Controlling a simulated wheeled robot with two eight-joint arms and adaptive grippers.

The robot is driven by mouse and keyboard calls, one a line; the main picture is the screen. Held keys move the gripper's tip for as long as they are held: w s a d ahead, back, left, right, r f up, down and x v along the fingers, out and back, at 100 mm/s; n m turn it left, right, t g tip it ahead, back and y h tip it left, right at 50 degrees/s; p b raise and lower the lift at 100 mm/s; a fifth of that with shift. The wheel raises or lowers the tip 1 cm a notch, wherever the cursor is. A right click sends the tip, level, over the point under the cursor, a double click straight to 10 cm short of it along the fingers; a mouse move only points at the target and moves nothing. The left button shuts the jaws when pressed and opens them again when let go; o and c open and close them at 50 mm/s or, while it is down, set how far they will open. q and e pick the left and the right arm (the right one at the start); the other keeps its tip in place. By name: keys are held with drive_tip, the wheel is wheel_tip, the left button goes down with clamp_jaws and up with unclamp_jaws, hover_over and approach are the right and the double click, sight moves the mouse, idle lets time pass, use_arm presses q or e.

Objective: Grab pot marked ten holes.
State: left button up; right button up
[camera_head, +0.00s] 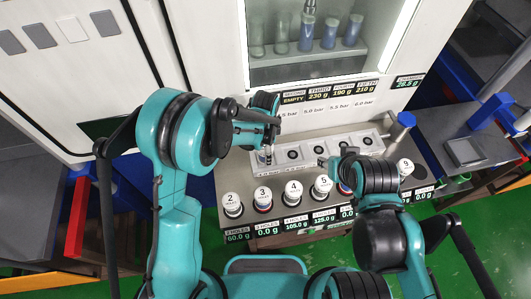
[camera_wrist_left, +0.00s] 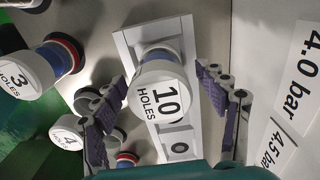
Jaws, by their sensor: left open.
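The white-capped pot marked 10 HOLES (camera_wrist_left: 152,82) stands in a slot of the pale rack (camera_wrist_left: 186,40) in the left wrist view. My left gripper (camera_wrist_left: 162,80) is open, with one purple-padded finger on each side of the pot and visible gaps between. In the head view my left gripper (camera_head: 268,143) is over the rack's left end and mostly hides this pot. My right gripper (camera_head: 335,163) hovers by the front row near the pot marked 5; its fingers are too small to judge.
Pots marked 2 (camera_head: 231,204), 3 (camera_head: 263,199), 4 (camera_head: 294,194) and 5 (camera_head: 323,188) stand in the front row. The rack's other slots look empty. A blue-topped post (camera_head: 403,122) stands at the right. A cabinet recess (camera_head: 330,65) holds blue cylinders.

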use_arm(q)
drive_tip(key=shift+f, duration=0.55)
drive_tip(key=c, duration=1.5)
drive_tip(key=shift+c, duration=0.2)
drive_tip(key=shift+r, duration=0.15)
